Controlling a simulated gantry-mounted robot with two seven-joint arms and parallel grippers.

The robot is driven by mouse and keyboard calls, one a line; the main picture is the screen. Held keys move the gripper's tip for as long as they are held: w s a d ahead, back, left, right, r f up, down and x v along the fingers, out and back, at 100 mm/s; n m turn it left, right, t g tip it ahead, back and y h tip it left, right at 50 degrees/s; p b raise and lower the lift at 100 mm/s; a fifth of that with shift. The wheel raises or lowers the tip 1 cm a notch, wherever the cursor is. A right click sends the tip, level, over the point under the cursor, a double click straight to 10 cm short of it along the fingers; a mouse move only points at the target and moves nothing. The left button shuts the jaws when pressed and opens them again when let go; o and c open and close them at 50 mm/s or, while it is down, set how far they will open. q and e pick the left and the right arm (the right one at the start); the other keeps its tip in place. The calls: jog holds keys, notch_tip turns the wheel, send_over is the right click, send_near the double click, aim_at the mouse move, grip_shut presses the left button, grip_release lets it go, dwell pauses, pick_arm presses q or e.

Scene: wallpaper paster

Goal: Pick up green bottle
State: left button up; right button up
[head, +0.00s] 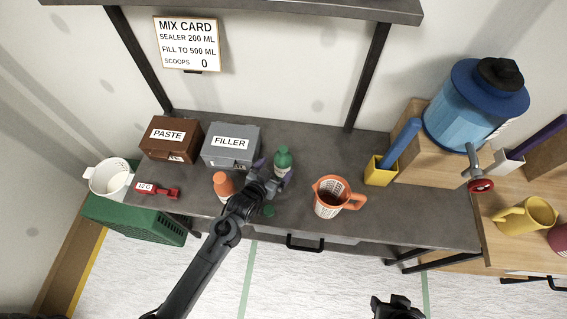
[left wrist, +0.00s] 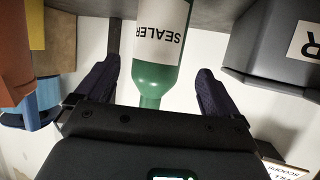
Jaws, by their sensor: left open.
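The green bottle (head: 282,160) stands upright on the grey bench, in front of and right of the filler box. In the left wrist view the bottle (left wrist: 160,72) appears upside down with a white SEALER label. My left gripper (head: 271,174) is open at the bottle. In the left wrist view its two dark fingers (left wrist: 155,92) lie apart on either side of the bottle, with gaps on both sides. The lower bottle is partly hidden by the gripper in the head view. My right gripper (head: 397,305) shows only as a dark shape at the bottom edge; its jaws are unclear.
An orange bottle (head: 223,184) stands just left of my left gripper. An orange-handled measuring jug (head: 329,198) is to the right. The filler box (head: 231,146) and paste box (head: 170,138) stand behind. A yellow holder (head: 380,172) stands farther right.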

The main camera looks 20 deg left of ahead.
aim_at(285, 158)
pick_arm(q)
jog(key=shift+w+d+f, duration=0.1)
jog(key=shift+w+f, duration=0.15)
jog(key=shift+w, duration=0.35)
jog(key=x, duration=0.4)
jog(key=shift+w+d+r, duration=0.15)
jog(key=shift+d+r, duration=0.1)
jog(key=shift+r, duration=0.1)
jog(key=shift+w+f, duration=0.25)
jog(key=shift+w, duration=0.3)
jog(key=c, duration=1.4)
